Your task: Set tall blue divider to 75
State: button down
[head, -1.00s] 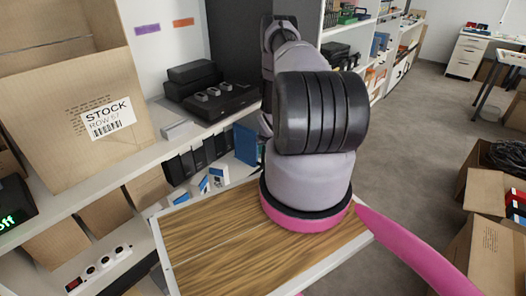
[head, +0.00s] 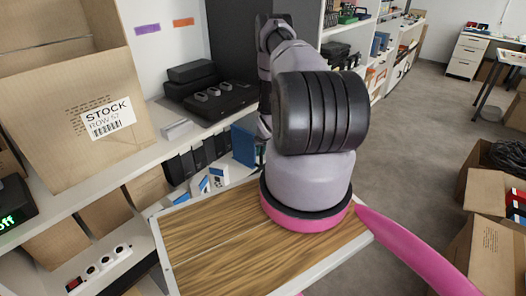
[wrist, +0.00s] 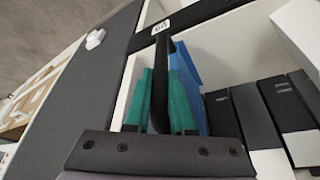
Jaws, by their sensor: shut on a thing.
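In the wrist view my gripper (wrist: 160,90) reaches up from the bottom. Its two teal-green fingers stand on either side of a slim dark upright bar (wrist: 163,60), and it is shut on that bar. A blue panel (wrist: 187,65), apparently the tall blue divider, stands just behind and right of the right finger. I cannot tell whether the bar is joined to it. A small white label (wrist: 160,27) with dark marks sits beyond the bar; its figure is too blurred to read surely. In the head view a blue panel (head: 243,145) stands at the shelf; my arm hides the gripper.
Several black binders (wrist: 272,110) stand right of the blue panel. A white wall (wrist: 130,95) is close on the left. In the head view a carton (head: 85,130) and black devices (head: 215,90) occupy the shelf.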

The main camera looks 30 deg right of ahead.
jog(key=s+a, duration=0.4)
jog(key=a, duration=0.8)
jog(key=shift+s, duration=0.15)
jog(key=c, duration=0.8)
grip_release()
jog(key=shift+o, duration=0.2)
jog(key=v, duration=1)
jog(key=shift+s+r, duration=0.2)
jog(key=shift+r, duration=0.15)
